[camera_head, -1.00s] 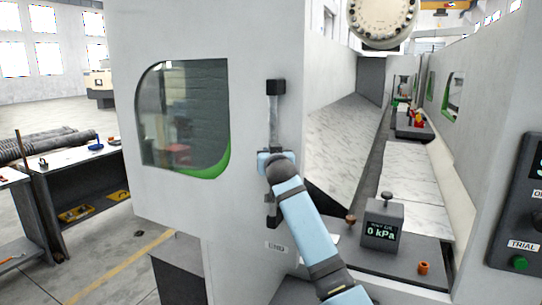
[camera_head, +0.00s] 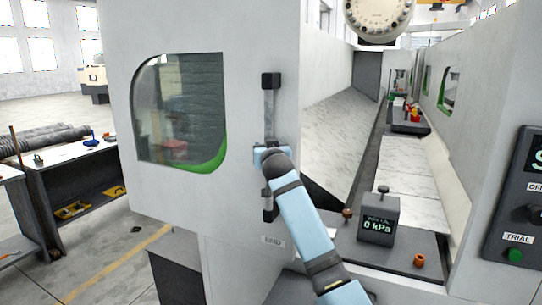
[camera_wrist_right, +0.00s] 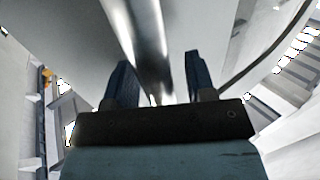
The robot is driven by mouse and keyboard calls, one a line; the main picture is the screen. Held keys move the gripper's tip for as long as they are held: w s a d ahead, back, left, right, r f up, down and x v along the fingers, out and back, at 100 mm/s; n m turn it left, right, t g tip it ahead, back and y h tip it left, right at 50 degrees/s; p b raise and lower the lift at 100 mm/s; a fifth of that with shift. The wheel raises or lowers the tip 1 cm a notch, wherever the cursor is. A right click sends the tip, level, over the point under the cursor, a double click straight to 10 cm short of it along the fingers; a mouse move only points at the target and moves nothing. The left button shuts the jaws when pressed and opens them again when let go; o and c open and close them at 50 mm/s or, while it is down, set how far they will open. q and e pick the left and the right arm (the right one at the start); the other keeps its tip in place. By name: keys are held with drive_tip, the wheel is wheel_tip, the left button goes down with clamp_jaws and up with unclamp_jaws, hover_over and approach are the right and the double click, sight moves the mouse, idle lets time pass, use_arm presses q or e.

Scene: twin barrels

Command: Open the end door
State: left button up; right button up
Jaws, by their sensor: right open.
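The white end door (camera_head: 180,190) has a rounded window with a green lower edge, on the left of the head view. A vertical metal bar handle (camera_head: 269,100) with dark end blocks stands on its right side. My right gripper (camera_head: 262,157) is at the middle of the handle in the head view, its fingertips largely hidden there. In the right wrist view, the open dark fingers of the right gripper (camera_wrist_right: 158,82) sit on either side of the shiny bar (camera_wrist_right: 150,50). Contact cannot be told. My left gripper is not in view.
Right of the door, a long bay shows a gauge box (camera_head: 378,222) reading 0 kPa and an orange knob (camera_head: 418,260). A control panel (camera_head: 515,205) stands at the far right.

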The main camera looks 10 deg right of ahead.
drive_tip(key=s+b, duration=0.2)
drive_tip(key=s, duration=1.1)
drive_tip(key=shift+s, duration=0.2)
drive_tip(key=s+d+f+n+g+y+p, duration=0.1)
drive_tip(key=s+f, duration=0.4)
drive_tip(key=f, duration=0.5)
drive_tip(key=s+d+f+g+p, duration=0.15)
drive_tip(key=s+f, duration=0.25)
drive_tip(key=f, duration=0.7)
drive_tip(key=s+d+f+n+g+y+p, duration=0.1)
drive_tip(key=s+f, duration=0.4)
drive_tip(key=f, duration=0.5)
drive_tip(key=s+d+f+g, duration=0.1)
drive_tip(key=s+f, duration=0.4)
drive_tip(key=s, duration=0.4)
drive_tip(key=s+d+f+g+p, duration=0.1)
drive_tip(key=s+f, duration=0.4)
drive_tip(key=s, duration=0.4)
drive_tip(key=s+d+f+n+g+y+p, duration=0.1)
drive_tip(key=s+f, duration=0.4)
drive_tip(key=s, duration=0.4)
drive_tip(key=shift+s+f, duration=0.35)
drive_tip(key=shift+s, duration=0.05)
drive_tip(key=shift+d+g, duration=0.15)
drive_tip(key=shift+g, duration=0.1)
